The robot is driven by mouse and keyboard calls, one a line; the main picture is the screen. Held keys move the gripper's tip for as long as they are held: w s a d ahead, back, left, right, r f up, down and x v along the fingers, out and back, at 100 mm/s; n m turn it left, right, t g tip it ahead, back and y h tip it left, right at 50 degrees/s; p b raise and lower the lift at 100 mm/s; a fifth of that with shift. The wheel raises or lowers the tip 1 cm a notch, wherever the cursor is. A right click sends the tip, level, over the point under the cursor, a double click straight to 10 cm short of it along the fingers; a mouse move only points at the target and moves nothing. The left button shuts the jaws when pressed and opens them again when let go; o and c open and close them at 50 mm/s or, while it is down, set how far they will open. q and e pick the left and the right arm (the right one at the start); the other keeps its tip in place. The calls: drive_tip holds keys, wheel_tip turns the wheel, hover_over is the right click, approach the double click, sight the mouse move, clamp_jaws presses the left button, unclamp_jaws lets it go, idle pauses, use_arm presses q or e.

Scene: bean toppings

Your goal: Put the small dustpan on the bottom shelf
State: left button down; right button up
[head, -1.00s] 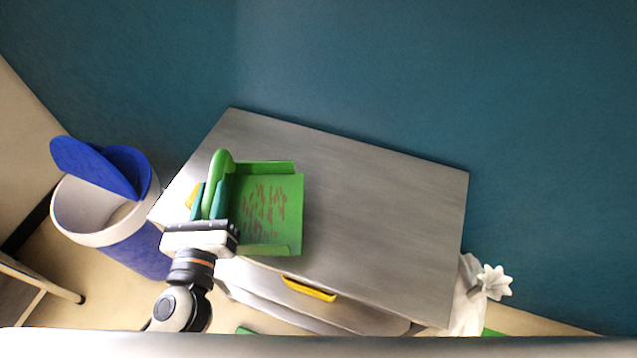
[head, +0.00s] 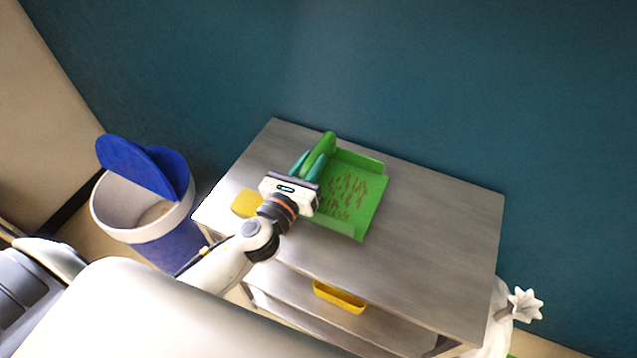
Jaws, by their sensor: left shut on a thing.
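A small green dustpan (head: 352,204) with reddish-brown beans lying in its pan is over the grey table top. My left gripper (head: 306,170) is shut on its green handle, at the left side of the pan. I cannot tell whether the dustpan touches the top or hangs just above it. The bottom shelf (head: 290,298) shows below the front edge of the table top, with a yellow container (head: 340,297) on it. My right gripper is not in view.
A yellow object (head: 246,204) lies on the left of the table top (head: 440,230), whose right part is clear. A white and blue bin (head: 140,218) with a raised blue lid stands at left. A white bag (head: 498,325) stands at the right. A teal wall is behind.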

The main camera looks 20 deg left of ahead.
use_arm(q)
wheel_tip(320, 180, down, 4)
drive_tip(key=shift+a+f+b, duration=0.1)
drive_tip(key=shift+b, duration=0.85)
drive_tip(key=c, duration=1.3)
unclamp_jaws()
drive_tip(key=shift+o, duration=0.6)
